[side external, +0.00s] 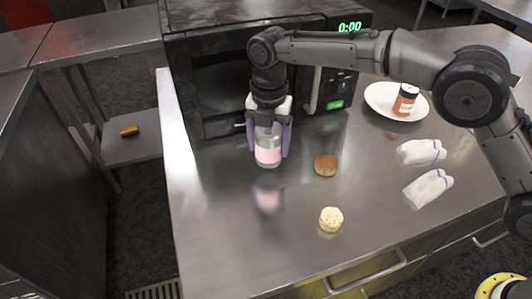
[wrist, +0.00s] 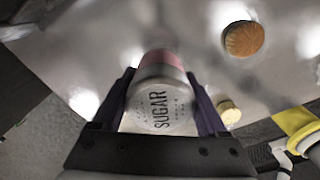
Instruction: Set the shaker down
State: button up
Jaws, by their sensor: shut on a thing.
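The shaker (side external: 268,156) is a small cylinder with a clear or grey upper part and a pink lower part. My gripper (side external: 269,146) points down with its purple-sided fingers on either side of the shaker, shut on it. The shaker looks upright, and a gap to its pink reflection suggests it is held a little above the metal counter (side external: 225,240). In the wrist view the shaker (wrist: 160,100) lies between the fingers (wrist: 161,95), with "SUGAR" readable on its grey end and a pink band beyond.
A black microwave (side external: 215,85) stands close behind the shaker. A brown bun (side external: 325,165) and a pale speckled round item (side external: 331,219) lie to the right. Further right are two white cloth rolls (side external: 428,188) and a white plate (side external: 376,98) with a jar (side external: 405,100). The counter's front left is clear.

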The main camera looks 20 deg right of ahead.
aim_at(266, 155)
jog(key=shift+w+a+f, duration=0.2)
jog(key=shift+w+f, duration=0.05)
jog(key=shift+f, duration=0.05)
jog(key=shift+w+f, duration=0.1)
jog(key=shift+f, duration=1.55)
jog(key=shift+f, duration=0.2)
jog(key=o, duration=1.5)
jog(key=shift+r, duration=0.1)
notch_tip(266, 155, up, 12)
jog(key=shift+r, duration=0.1)
